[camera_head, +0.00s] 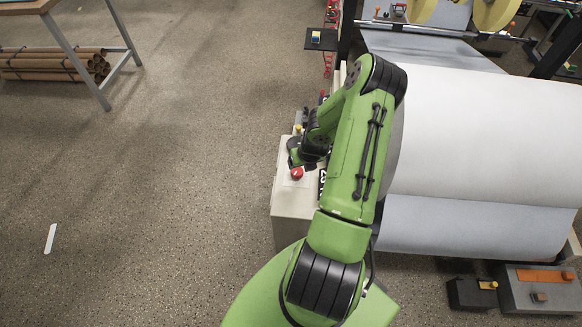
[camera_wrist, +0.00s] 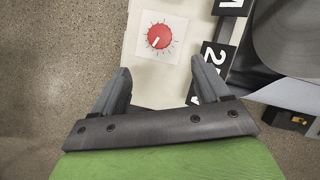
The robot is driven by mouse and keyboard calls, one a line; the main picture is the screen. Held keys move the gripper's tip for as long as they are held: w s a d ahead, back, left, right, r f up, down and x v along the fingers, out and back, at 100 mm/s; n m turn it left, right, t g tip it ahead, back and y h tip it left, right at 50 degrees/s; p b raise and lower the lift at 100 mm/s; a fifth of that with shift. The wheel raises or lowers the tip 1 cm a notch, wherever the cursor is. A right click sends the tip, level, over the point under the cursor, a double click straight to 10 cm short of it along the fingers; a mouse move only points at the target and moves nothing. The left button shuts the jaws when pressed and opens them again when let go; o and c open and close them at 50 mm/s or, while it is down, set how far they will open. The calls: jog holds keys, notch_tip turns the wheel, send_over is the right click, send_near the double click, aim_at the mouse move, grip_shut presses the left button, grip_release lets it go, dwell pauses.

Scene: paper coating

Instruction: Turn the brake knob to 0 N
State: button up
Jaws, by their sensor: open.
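The brake knob (camera_wrist: 159,37) is a round red knob with a white pointer line, set on a white square plate with dial marks around it. In the wrist view it lies ahead of my gripper (camera_wrist: 163,80), between the lines of the two fingers but apart from them. The pointer aims to the lower left; the numbers are too small to read. My gripper is open and empty. In the head view the red knob (camera_head: 297,173) shows on top of the pale cabinet, just below my gripper's end, whose fingers are mostly hidden by my arm.
A large white paper roll (camera_head: 480,150) stands close to the right of my arm. Black label plates (camera_wrist: 212,70) lie right of the knob. A yellow-topped control (camera_head: 298,129) sits behind it.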

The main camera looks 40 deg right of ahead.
aim_at(297, 171)
jog(key=b+x, duration=0.4)
jog(key=x, duration=1)
jog(key=c, duration=1)
